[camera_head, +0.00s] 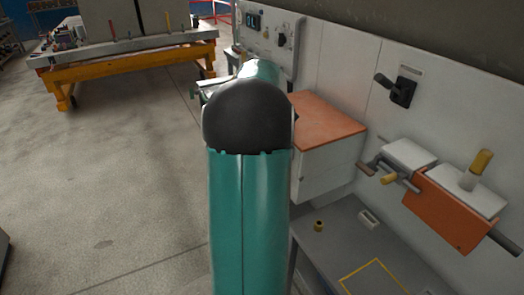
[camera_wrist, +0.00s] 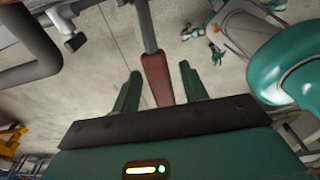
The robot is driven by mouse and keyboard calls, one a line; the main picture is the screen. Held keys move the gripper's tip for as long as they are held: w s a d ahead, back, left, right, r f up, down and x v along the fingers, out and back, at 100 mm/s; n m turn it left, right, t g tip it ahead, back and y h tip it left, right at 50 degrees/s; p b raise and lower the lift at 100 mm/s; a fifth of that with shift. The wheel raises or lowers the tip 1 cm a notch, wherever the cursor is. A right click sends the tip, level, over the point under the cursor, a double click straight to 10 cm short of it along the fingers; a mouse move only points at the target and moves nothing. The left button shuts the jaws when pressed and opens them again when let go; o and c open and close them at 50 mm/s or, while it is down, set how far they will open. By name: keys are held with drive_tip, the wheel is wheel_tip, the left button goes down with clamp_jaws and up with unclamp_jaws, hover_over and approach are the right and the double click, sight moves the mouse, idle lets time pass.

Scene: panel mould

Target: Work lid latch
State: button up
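In the wrist view, a dark red handle (camera_wrist: 157,78) on a grey rod lies between the two green fingers of my gripper (camera_wrist: 160,69). The fingers are spread, with a visible gap on each side of the handle. I cannot tell how deep the handle sits between them. The handle looks like the latch grip, but no label shows. In the head view my own arm hides the gripper and the handle. Some grey metal parts (camera_head: 207,86) show just left of the arm's far end.
On the right are a panel with a black lever (camera_head: 397,90), an orange box (camera_head: 447,212) with protruding rods, and an orange-topped cabinet (camera_head: 325,121). A grey bench (camera_head: 345,241) stands below. An orange-framed table (camera_head: 130,59) is at back left. Open floor lies left.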

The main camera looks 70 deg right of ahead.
wheel_tip(320, 180, up, 14)
drive_tip(key=s+d, duration=0.1)
idle(0.5)
drive_tip(key=shift+f, duration=0.15)
idle(0.4)
